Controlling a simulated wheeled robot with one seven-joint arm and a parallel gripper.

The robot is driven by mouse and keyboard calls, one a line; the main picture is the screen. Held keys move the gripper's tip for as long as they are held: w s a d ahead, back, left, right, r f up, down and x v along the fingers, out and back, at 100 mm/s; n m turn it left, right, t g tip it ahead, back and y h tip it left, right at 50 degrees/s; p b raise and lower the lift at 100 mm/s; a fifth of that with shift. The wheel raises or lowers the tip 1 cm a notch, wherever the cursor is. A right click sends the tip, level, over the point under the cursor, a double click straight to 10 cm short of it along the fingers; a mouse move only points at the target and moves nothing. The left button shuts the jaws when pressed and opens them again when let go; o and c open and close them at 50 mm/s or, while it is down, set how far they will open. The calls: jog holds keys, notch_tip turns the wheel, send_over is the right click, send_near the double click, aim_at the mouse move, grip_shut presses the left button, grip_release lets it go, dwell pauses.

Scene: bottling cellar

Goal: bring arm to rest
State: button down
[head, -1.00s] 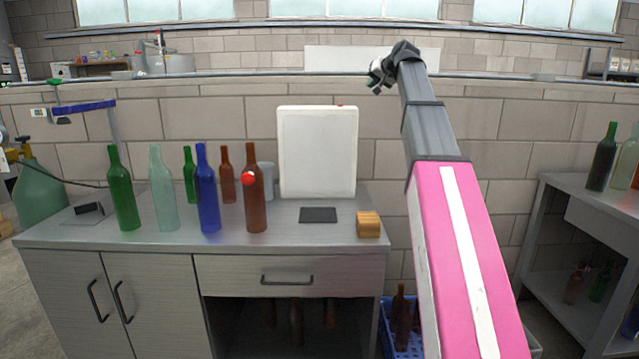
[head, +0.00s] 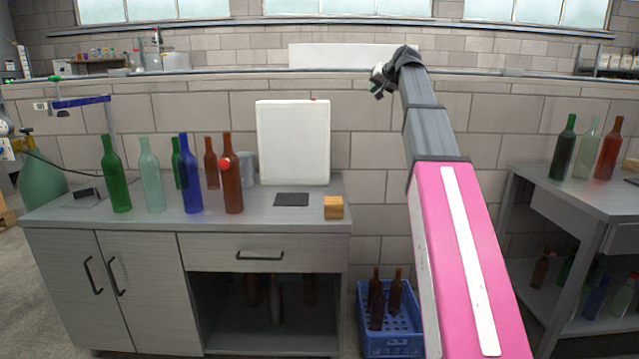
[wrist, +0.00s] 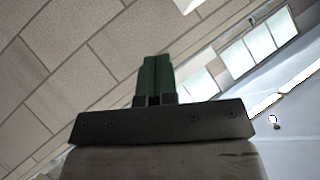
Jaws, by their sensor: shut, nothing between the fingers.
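My gripper (head: 379,80) is at the far end of my raised arm in the head view, high in front of the brick wall and clear of the benches. In the wrist view its two dark green fingers (wrist: 156,78) stand together with nothing between them. The gripper is shut and empty. The arm's pink segment fills the lower right of the head view.
A grey bench (head: 268,217) at left carries several bottles, a white panel (head: 293,142) and a wooden block (head: 333,207). A blue crate (head: 392,345) with brown bottles stands on the floor beside it. A second bench (head: 567,190) with bottles is at right.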

jog(key=s+a+f+g+h, duration=0.15)
jog(key=s+f, duration=0.35)
jog(key=f, duration=1.4)
jog(key=s+d+f+g+h, duration=0.1)
jog(key=s+f+g, duration=0.25)
jog(key=f, duration=1.55)
jog(key=s+f+n+g+h, duration=0.1)
jog(key=s+f+g+h, duration=0.2)
jog(key=s+f, duration=2.4)
notch_tip(320, 180, down, 3)
jog(key=shift+s+r+g, duration=0.15)
jog(key=shift+g, duration=1.05)
